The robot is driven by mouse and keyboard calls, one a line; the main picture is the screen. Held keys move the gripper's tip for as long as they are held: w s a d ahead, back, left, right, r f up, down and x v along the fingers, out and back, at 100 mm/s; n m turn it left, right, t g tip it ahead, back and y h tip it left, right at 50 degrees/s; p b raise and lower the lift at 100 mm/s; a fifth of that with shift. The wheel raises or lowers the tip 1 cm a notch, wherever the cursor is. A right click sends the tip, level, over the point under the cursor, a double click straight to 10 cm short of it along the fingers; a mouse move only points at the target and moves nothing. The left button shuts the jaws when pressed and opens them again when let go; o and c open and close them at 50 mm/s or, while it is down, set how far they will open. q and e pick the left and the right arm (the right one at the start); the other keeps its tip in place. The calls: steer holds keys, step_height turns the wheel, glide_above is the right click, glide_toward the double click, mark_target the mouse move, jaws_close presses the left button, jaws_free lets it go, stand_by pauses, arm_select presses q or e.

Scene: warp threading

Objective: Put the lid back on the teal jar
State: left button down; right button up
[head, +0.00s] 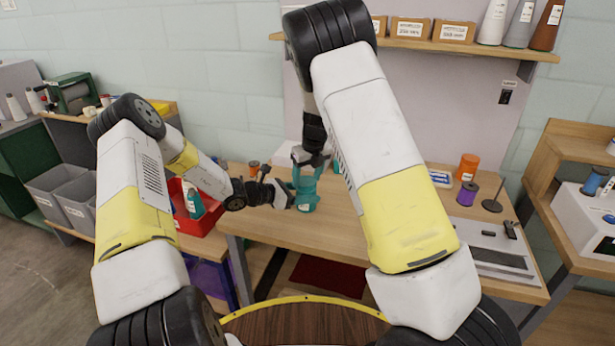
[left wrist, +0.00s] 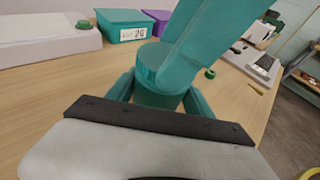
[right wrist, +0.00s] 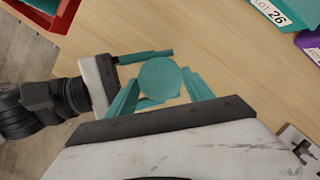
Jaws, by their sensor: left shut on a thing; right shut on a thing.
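The teal jar (head: 306,202) stands upright on the wooden table in the head view. It also shows between the left fingers in the left wrist view (left wrist: 155,97). My left gripper (head: 287,195) reaches in low from the left and is shut on the jar's side. My right gripper (head: 309,168) points down from above, shut on the round teal lid (right wrist: 160,77) over the jar. Lid, jar and fingers are all teal, and my right fingers cover much of the join, so I cannot tell whether the lid is seated or slightly raised.
A red bin (head: 205,222) stands left of the table. An orange container (head: 468,167), a purple spool (head: 467,193) and a grey-white device (head: 490,248) are on the right. A teal box (left wrist: 124,26) labelled 26 stands near the jar. The front tabletop is clear.

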steer(key=m+h, duration=0.1)
steer(key=m, duration=0.3)
steer(key=shift+a+f, duration=0.1)
steer(key=shift+a, duration=0.05)
steer(key=m+h, duration=0.1)
steer(key=m, duration=0.2)
steer(key=o, duration=1.3)
steer(key=shift+r, duration=2.35)
steer(key=shift+c, duration=0.4)
